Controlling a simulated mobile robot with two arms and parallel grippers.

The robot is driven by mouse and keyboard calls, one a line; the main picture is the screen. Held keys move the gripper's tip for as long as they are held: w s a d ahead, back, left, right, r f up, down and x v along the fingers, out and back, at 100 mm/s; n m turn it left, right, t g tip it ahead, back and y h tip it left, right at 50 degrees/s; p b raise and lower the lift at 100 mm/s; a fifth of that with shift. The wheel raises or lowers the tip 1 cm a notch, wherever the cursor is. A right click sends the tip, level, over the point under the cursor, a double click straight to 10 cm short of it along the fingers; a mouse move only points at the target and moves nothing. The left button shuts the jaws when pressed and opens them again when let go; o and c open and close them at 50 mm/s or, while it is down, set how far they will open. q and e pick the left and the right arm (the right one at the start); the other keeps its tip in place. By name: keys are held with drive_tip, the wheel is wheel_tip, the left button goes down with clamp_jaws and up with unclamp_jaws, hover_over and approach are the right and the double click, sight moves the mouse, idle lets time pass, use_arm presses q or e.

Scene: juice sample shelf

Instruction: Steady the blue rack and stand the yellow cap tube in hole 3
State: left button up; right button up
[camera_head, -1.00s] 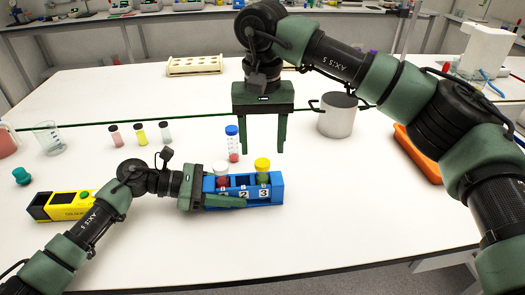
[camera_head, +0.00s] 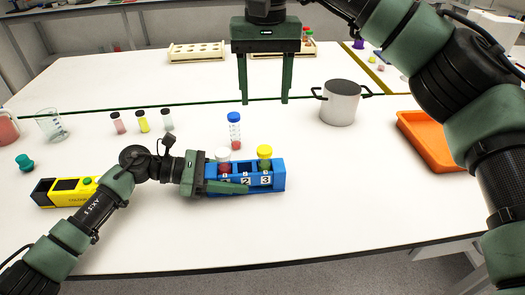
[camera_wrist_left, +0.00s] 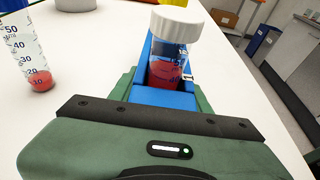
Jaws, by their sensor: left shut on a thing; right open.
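The blue rack (camera_head: 278,175) stands on the white table with numbered holes. The yellow cap tube (camera_head: 265,157) stands in hole 3 at its right end. A white cap tube (camera_head: 223,155) with red content stands in hole 1; it also shows in the left wrist view (camera_wrist_left: 170,50). Hole 2 looks empty. My left gripper (camera_head: 225,178) is shut on the left part of the rack, one finger along its front. My right gripper (camera_head: 264,98) is open and empty, above and behind the rack, fingers pointing down.
A blue-capped tube (camera_head: 234,128) stands just behind the rack. A grey pot (camera_head: 340,103) and an orange tray (camera_head: 428,145) are to the right. A yellow box (camera_head: 62,192) is at left. Several small vials stand behind my left arm. The front right table is clear.

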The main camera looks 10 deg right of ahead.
use_arm(q)
drive_tip(key=o, duration=1)
drive_tip(key=shift+o, duration=0.2)
drive_tip(key=shift+a, duration=0.1)
